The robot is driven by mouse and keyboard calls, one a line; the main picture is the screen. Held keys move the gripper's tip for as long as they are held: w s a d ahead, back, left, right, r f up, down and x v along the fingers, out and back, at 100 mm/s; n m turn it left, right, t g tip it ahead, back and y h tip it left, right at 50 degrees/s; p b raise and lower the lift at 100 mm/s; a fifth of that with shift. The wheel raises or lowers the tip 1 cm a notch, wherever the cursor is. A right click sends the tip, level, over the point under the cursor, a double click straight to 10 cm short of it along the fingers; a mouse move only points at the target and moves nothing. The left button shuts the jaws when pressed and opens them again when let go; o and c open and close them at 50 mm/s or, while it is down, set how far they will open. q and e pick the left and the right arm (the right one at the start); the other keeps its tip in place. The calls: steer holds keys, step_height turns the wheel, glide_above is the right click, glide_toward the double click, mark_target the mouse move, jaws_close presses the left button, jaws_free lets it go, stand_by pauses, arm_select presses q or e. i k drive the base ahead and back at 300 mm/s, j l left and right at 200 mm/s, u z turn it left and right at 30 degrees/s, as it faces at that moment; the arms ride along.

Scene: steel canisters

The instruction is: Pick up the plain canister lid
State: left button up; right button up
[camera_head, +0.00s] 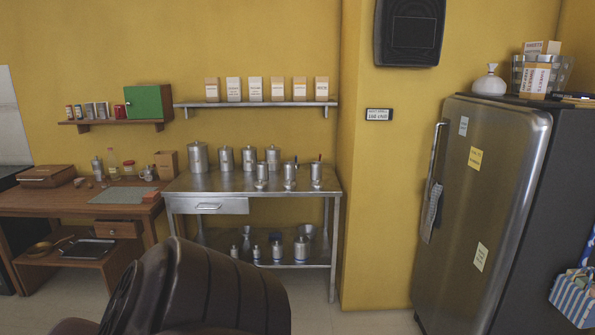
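Several steel canisters stand on the steel table (235,187). The back row holds a large one (198,158) at the left, then smaller ones (226,159), (249,159) and (273,158); they appear to have knobbed lids. Three slim steel containers (262,174), (290,174) and (316,175) stand in front of them towards the right. More small lidded steel vessels, such as one at the right (301,250), are on the table's lower shelf. I cannot tell which lid is the plain one. Neither of my grippers is in view.
A dark brown ribbed shape (215,290), seemingly a chair back, hides the table's lower left front. A wall shelf (257,104) with several cartons hangs above. A wooden desk (75,202) stands left, a steel fridge (485,200) right. Open floor (375,320) lies between table and fridge.

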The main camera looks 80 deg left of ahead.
mark_target(289, 184)
steer(key=u, duration=2.45)
